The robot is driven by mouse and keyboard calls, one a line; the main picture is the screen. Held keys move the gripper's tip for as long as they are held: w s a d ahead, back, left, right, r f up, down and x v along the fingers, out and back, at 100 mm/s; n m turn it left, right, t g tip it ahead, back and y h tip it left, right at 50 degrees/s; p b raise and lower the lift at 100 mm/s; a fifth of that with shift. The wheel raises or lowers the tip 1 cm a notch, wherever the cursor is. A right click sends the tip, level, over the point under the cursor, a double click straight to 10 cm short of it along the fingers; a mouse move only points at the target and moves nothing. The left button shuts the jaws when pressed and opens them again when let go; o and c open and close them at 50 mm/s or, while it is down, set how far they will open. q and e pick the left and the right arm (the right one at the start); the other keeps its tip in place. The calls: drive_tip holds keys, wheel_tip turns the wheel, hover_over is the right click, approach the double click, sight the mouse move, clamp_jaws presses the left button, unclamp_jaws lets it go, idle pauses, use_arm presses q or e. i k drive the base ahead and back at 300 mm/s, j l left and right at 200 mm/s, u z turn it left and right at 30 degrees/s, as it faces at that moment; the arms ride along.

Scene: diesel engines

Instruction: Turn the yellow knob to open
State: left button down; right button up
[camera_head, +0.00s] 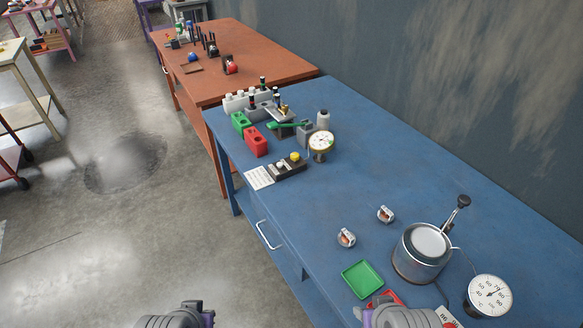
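The yellow knob (295,156) sits on a dark block (288,168) on the blue table (375,165), near its left edge. A white knob shows on the same block. The yellow knob is small here, and I cannot tell its turned position. My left gripper (200,312) shows only partly at the bottom edge, over the floor and far from the knob. My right gripper (378,306) shows partly at the bottom, near the trays and well apart from the knob. The fingers of both are not clear, so I cannot tell whether they are open.
A white card (259,178), red block (255,141), green block (240,122) and gauge (321,142) crowd around the knob block. A green tray (362,279), metal pot (421,253) and thermometer dial (489,294) stand nearer. A dark wall (440,80) stands behind.

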sight(294, 155)
drive_tip(key=i+j+u, duration=0.25)
drive_tip(key=i+j, duration=0.65)
